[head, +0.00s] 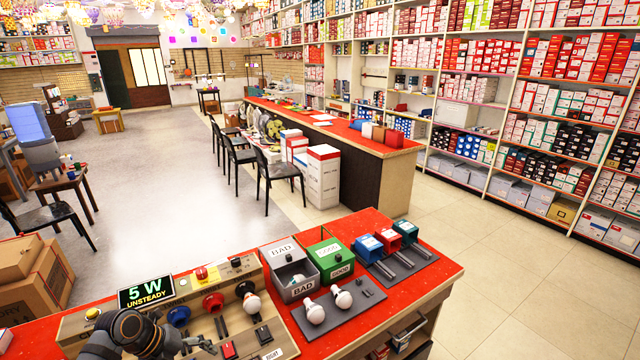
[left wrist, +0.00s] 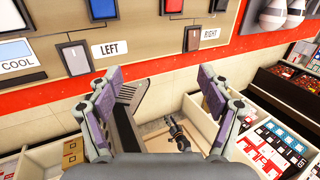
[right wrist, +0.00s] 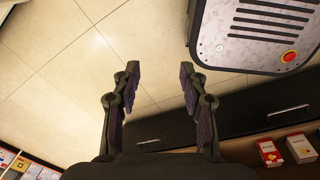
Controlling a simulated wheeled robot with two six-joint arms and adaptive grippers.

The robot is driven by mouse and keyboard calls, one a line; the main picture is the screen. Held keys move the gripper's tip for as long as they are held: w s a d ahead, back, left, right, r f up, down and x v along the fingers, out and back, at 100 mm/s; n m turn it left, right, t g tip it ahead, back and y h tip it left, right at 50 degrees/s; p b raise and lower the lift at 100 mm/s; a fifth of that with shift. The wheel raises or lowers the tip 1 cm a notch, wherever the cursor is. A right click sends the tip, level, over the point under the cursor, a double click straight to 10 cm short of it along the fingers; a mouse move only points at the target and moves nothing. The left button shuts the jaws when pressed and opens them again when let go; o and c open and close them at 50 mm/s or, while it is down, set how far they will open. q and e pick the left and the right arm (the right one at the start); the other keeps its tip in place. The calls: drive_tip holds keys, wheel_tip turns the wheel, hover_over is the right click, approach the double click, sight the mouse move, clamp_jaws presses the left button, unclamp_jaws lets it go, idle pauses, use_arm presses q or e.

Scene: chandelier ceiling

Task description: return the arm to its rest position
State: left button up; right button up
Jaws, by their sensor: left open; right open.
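My left gripper (left wrist: 155,82) is open and empty in the left wrist view. Its two fingers stand apart below the front edge of the switch panel (left wrist: 135,50), with open drawers beneath. My right gripper (right wrist: 157,87) is open and empty in the right wrist view, over the tiled floor (right wrist: 60,75) and beside dark drawers (right wrist: 165,132). My right arm does not show in the head view.
On the red counter (head: 430,262) stand a BAD bin (head: 302,289), a GOOD bin (head: 340,273) and a grey plate (head: 368,292) with two bulbs. A third bulb (head: 252,303) sits on the panel. A display (head: 146,291) reads "5 W UNSTEADY". Floor is clear right of the counter.

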use_arm(q)
drive_tip(key=s+d+f+n+y, duration=0.3)
drive_tip(key=s+d+n, duration=0.4)
drive_tip(key=s+n, duration=0.5)
drive_tip(key=s+r+n+t+y, duration=0.15)
drive_tip(key=s+r+n, duration=0.3)
drive_tip(key=n, duration=1.15)
drive_tip(key=s+a+f+g+b, duration=0.1)
drive_tip(key=s+a+f, duration=0.1)
drive_tip(key=f, duration=1.3)
drive_tip(key=s+a+f+g+b, duration=0.1)
drive_tip(key=s+f, duration=0.1)
drive_tip(key=f, duration=1.3)
drive_tip(key=s+a+f+n+g, duration=0.1)
drive_tip(key=s+f, duration=1.5)
drive_tip(key=s, duration=0.1)
drive_tip(key=shift+s+a+y, duration=0.25)
drive_tip(key=shift+y, duration=0.1)
use_arm(e)
drive_tip(key=shift+t, duration=0.3)
drive_tip(key=w+f, duration=0.1)
drive_tip(key=w, duration=0.1)
drive_tip(key=w+f, duration=0.1)
drive_tip(key=w, duration=0.1)
drive_tip(key=shift+f, duration=0.15)
